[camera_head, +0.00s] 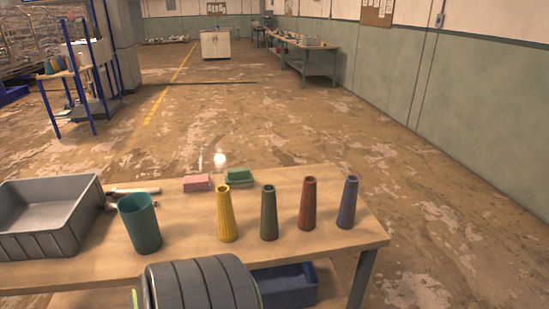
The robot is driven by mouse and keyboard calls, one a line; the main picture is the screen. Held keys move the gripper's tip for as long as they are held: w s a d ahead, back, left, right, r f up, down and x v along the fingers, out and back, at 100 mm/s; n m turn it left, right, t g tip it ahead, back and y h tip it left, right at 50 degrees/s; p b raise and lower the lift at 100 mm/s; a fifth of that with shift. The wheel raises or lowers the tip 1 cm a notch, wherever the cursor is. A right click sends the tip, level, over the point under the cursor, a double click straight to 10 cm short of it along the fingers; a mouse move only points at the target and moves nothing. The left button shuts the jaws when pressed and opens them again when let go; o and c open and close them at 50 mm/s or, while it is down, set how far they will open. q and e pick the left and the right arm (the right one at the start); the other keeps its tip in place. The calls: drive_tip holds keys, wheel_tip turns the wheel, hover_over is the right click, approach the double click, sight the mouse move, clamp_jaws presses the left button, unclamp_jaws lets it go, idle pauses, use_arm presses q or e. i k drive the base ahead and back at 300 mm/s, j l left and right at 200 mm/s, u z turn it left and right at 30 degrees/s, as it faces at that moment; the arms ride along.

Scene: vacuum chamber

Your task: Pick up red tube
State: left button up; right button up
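The red tube (307,204) stands upright on the wooden table (286,259), a tapered tube with an open narrow top. It is between the dark green tube (268,213) on its left and the blue tube (347,203) on its right, with small gaps on both sides. A yellow tube (226,214) stands further left in the same row. Neither of my grippers shows in the head view. Nothing hides the red tube.
A grey bin (84,221) and a teal cup (139,224) stand on the left of the table. A pink block (197,183) and green blocks (239,178) lie behind the tubes. A blue bin (285,288) is below the tabletop. The table's right edge is close to the blue tube.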

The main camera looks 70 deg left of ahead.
sight(307, 221)
drive_tip(key=u, duration=1.85)
